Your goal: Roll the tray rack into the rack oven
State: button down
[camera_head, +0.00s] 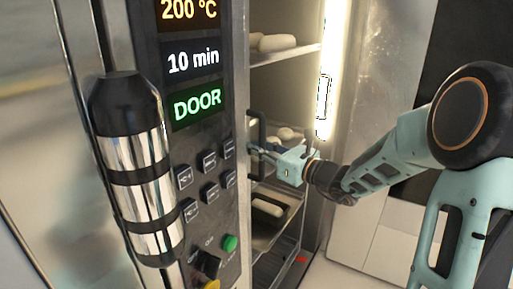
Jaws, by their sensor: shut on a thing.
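The tray rack (288,54) shows in the head view just right of the oven's control panel, with loaf-shaped pale dough on its stacked trays. The panel hides its left part. The rack oven (190,140) fills the left and middle; its opening has a bright vertical light strip (328,65). The rack stands at this opening, but how deep it is inside cannot be told. My gripper (260,150) reaches in from the right and is shut on a black upright handle (257,132) at the rack. The panel edge partly hides the fingertips.
The panel shows 200 °C, 10 min and a green DOOR sign (197,103). A large black and chrome cylindrical handle (137,165) sticks out at the left.

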jog(key=c, duration=1.9)
grip_release()
jog(key=shift+w+d, duration=0.3)
jog(key=shift+d, duration=0.35)
jog(key=shift+c, duration=0.2)
jog(key=shift+a, duration=0.1)
jog(key=shift+s+a, duration=0.15)
jog(key=shift+a, duration=0.05)
jog(key=v, duration=1.2)
